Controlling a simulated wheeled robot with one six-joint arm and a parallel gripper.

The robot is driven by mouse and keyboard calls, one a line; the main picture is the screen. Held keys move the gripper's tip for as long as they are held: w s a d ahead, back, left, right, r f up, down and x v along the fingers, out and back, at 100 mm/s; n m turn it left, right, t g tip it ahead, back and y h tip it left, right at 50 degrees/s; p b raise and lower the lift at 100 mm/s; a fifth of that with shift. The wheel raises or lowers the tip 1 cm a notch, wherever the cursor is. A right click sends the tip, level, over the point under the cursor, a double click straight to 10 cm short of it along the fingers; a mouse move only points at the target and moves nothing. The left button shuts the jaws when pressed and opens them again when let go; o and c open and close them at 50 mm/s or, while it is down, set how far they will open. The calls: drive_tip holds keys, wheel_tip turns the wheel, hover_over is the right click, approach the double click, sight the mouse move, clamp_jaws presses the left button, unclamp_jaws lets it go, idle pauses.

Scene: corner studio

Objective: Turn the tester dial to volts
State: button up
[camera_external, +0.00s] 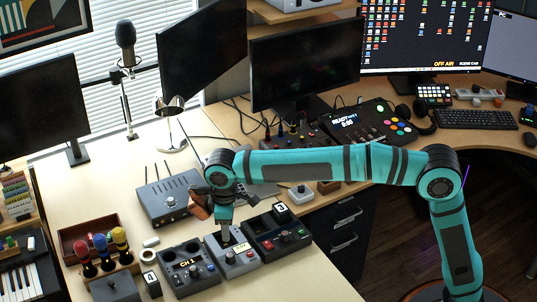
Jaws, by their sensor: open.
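My gripper (226,236) points down over a small light-grey box (243,263) on the pale desk, which may be the tester. The box has a small yellowish label or display and a small red part on its top. The lettering for volts cannot be read.
A grey router-like box (168,202) is behind. Red, blue and yellow-topped pieces (120,241) stand at left. The front right desk corner (310,285) is clear.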

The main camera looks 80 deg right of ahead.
wheel_tip(320, 180, up, 5)
drive_tip(key=shift+r, duration=0.2)
idle(0.5)
drive_tip(key=s+d+r+m+t, duration=0.1)
drive_tip(key=s+d+r+t, duration=0.2)
drive_tip(key=s, duration=0.4)
drive_tip(key=s+d+r+t, duration=0.2)
drive_tip(key=s+r+t, duration=0.1)
drive_tip(key=s+r, duration=0.3)
drive_tip(key=s+d+r+m+t, duration=0.1)
drive_tip(key=s+d+r+t, duration=0.2)
drive_tip(key=s, duration=0.5)
drive_tip(key=s+d+t, duration=0.3)
drive_tip(key=s+t, duration=0.5)
drive_tip(key=s, duration=1.6)
drive_tip(key=shift+s+r+m, duration=0.25)
drive_tip(key=shift+s+m, duration=0.05)
drive_tip(key=shift+m, duration=0.1)
